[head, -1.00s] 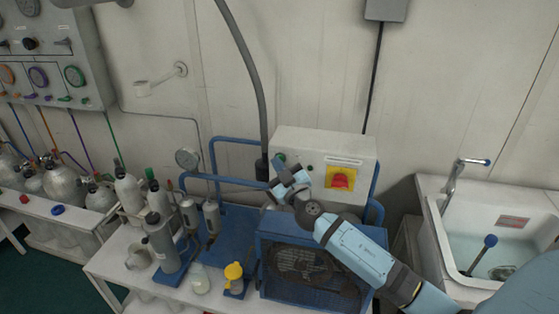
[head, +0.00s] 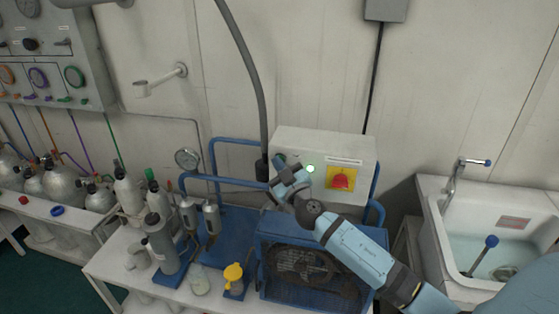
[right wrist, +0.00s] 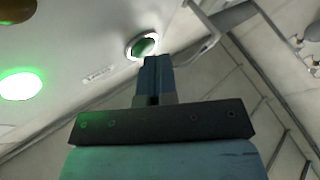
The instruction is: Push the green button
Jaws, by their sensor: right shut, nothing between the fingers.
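The green button (right wrist: 143,46), in a pale ring, sits on the white control box (head: 352,150). In the head view it is largely hidden behind my right gripper (head: 280,163). In the right wrist view, the shut, empty fingers of that gripper (right wrist: 155,62) end at the button's lower edge; I cannot tell whether they touch it or stop just short. A green lamp (head: 310,168) glows on the same box, also bright in the right wrist view (right wrist: 20,86). My left gripper is not in view.
A red emergency knob (head: 341,178) on a yellow plate is right of the lamp. Below is a blue-framed compressor (head: 275,243). Gas cylinders (head: 162,242) stand on the bench at left, a sink (head: 447,255) at right. A grey hose (head: 252,70) hangs behind the box.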

